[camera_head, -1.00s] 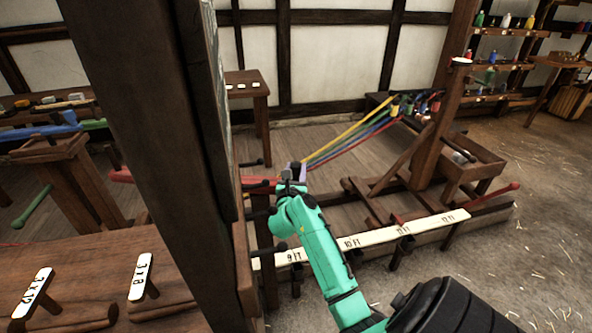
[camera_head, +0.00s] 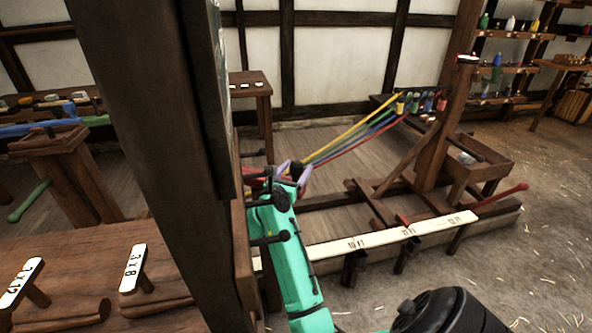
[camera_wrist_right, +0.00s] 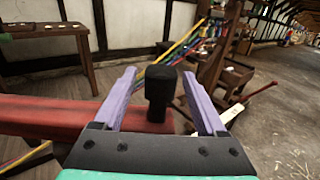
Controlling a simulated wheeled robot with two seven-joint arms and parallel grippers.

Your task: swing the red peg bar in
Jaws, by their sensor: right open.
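The red peg bar (camera_wrist_right: 60,117) runs in from the left of the right wrist view. A black upright peg (camera_wrist_right: 160,92) stands at its right end. My right gripper (camera_wrist_right: 159,74) is open, with its purple fingers on either side of this peg; I cannot tell whether they touch it. In the head view my right gripper (camera_head: 294,173) is beside the dark wooden post, and only a short red piece of the bar (camera_head: 256,171) shows there. The post hides the rest. My left gripper is not in view.
The thick dark post (camera_head: 150,150) stands close on the left. Coloured strands (camera_head: 350,135) run to bobbins at the back right. A white measuring strip (camera_head: 385,238) lies along a low rail with a red lever (camera_head: 499,197). The floor at right is open.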

